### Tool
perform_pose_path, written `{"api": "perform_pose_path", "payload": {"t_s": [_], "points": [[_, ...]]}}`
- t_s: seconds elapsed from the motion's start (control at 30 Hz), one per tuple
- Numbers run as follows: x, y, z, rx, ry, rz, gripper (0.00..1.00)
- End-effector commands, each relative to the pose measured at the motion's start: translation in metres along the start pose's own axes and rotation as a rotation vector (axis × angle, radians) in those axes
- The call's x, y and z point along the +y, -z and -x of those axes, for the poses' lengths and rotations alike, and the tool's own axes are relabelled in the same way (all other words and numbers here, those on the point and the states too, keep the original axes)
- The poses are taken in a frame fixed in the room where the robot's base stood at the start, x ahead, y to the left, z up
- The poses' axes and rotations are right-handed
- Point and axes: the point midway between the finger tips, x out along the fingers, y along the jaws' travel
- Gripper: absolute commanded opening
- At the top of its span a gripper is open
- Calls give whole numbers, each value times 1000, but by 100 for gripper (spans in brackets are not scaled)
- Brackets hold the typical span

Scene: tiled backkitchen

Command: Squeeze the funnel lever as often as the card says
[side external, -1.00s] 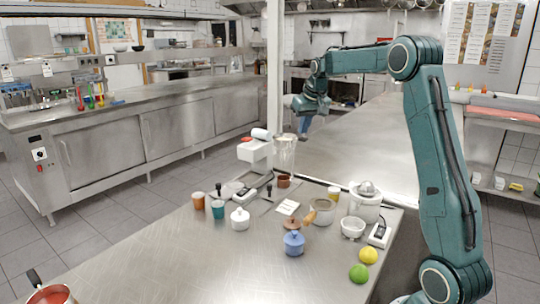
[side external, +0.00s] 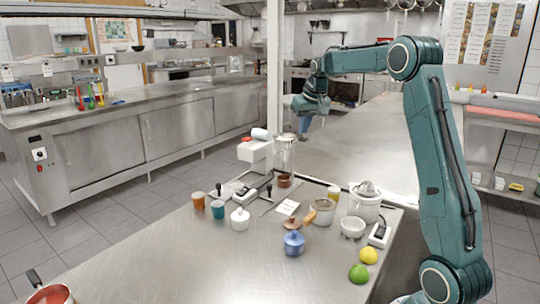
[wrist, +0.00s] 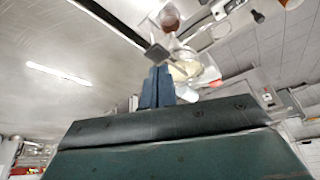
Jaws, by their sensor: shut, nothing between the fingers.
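A clear funnel-like vessel (side external: 284,153) stands beside a white device (side external: 257,152) at the back of the steel table. A brown cup (side external: 284,181) is below it. A small white card (side external: 287,208) lies on the table; its marks are too small to read. My gripper (side external: 303,127) is just right of the vessel, above the table. In the wrist view my gripper (wrist: 157,70) shows shut blue fingers with nothing between them. A small grey paddle (wrist: 158,52), possibly the lever, is close to the fingertips; contact cannot be told. The brown cup also shows there (wrist: 169,20).
Beside the card are a lidded blue pot (side external: 294,243), a white lidded pot (side external: 240,219), a white juicer (side external: 366,200), a scale (side external: 379,234), a lime (side external: 358,273) and a lemon (side external: 368,255). The table's front left is mostly bare.

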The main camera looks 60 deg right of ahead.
Motion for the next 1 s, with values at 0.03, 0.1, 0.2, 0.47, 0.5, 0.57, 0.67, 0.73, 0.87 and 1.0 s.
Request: {"api": "perform_pose_path", "payload": {"t_s": [0.03, 0.1, 0.2, 0.47, 0.5, 0.57, 0.67, 0.73, 0.87, 1.0], "points": [[0, 0, 0, 0, 0, 0, 0], [0, 0, 0, 0, 0, 0, 0], [0, 0, 0, 0, 0, 0, 0], [0, -1, -3, 0, 0, 0, 0], [0, -2, -4, -1, 0, 0, 0], [0, -2, -5, -1, 0, 0, 0], [0, -3, -7, -2, 0, 0, 0], [0, -4, -8, -2, 0, 0, 0], [0, -4, -11, 0, 0, 0, 0], [0, -6, -14, 0, 0, 0, 0]]}}
